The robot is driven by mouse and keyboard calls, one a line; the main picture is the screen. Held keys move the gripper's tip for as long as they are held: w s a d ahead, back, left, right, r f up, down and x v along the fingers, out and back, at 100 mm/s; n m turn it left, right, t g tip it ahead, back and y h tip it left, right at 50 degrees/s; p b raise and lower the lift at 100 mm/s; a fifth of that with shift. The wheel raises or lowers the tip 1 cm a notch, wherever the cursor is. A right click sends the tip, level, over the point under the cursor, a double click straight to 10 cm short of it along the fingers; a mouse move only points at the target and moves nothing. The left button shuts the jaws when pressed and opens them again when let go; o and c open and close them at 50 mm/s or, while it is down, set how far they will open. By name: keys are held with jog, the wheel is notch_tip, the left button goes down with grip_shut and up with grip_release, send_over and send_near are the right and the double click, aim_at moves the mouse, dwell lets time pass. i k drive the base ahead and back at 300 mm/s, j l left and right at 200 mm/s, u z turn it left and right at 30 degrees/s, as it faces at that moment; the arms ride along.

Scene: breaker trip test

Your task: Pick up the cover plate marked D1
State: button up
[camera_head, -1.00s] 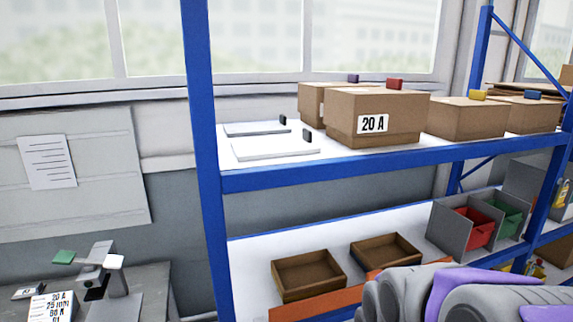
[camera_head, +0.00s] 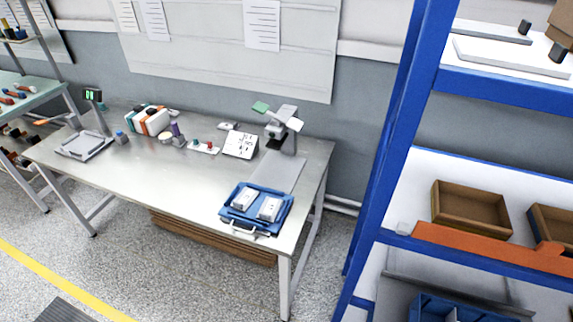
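No D1 mark can be read in this view. Two flat plates with dark knobs lie on the upper shelf at the top right: a white front plate (camera_head: 505,57) and a back plate (camera_head: 490,33). Two small white pieces, a left one (camera_head: 243,199) and a right one (camera_head: 269,209), lie in a blue tray (camera_head: 285,218) on the grey workbench (camera_head: 160,180). I cannot tell whether any of these is the cover plate. My gripper is not in view.
A blue-framed shelf rack (camera_head: 395,150) stands at the right, with open brown boxes (camera_head: 470,221) on its middle shelf. A stand (camera_head: 284,130), a printed card (camera_head: 240,145) and a scale (camera_head: 84,145) are on the bench.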

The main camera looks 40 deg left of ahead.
aim_at(242, 202)
jog(key=u, duration=1.9)
jog(key=i+j+u, duration=0.1)
jog(key=i+u, duration=0.35)
jog(key=i+l+u, duration=0.15)
jog(key=i+u, duration=0.35)
jog(key=i, duration=0.1)
